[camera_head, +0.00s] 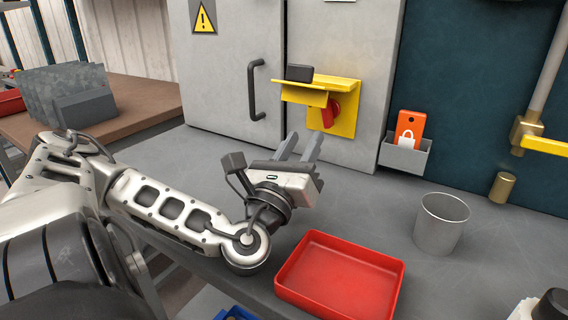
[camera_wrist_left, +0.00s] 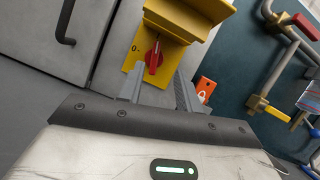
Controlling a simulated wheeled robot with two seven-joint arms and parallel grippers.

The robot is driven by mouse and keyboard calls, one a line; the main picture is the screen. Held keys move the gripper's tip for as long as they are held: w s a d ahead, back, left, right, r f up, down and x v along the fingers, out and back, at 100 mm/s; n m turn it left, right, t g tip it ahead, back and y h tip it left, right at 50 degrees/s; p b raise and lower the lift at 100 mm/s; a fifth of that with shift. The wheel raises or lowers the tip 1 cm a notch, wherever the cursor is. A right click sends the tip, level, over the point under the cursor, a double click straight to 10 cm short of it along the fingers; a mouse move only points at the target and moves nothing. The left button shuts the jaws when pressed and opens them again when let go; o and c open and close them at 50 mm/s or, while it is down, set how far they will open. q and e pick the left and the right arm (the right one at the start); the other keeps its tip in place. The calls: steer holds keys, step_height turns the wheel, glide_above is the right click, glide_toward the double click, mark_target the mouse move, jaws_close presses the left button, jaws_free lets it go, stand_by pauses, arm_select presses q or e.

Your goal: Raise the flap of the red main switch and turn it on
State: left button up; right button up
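The red main switch knob (camera_head: 331,113) sits on a yellow plate (camera_head: 346,116) on the grey cabinet. The yellow flap (camera_head: 337,83) is raised and juts out above the knob, with a dark block (camera_head: 299,73) at its outer left end. In the left wrist view the knob (camera_wrist_left: 153,57) is uncovered below the flap (camera_wrist_left: 186,20), and a "0" mark shows left of it. I cannot tell the knob's setting for certain. My left gripper (camera_head: 299,147) is open and empty, below and in front of the switch, pointing towards it, apart from the knob. My right gripper does not show.
A dark door handle (camera_head: 255,90) is left of the switch. An orange lock tag (camera_head: 409,130) stands in a grey holder (camera_head: 404,156) to the right. A red tray (camera_head: 340,277) and a metal cup (camera_head: 441,223) stand on the grey bench, with bare bench between them and the cabinet.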

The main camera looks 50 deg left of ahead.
arm_select(q)
steer(key=s+d+p, duration=0.2)
steer(key=s+p, duration=0.3)
steer(key=s, duration=0.1)
steer(key=shift+s+d, duration=0.2)
steer(key=shift+d, duration=0.2)
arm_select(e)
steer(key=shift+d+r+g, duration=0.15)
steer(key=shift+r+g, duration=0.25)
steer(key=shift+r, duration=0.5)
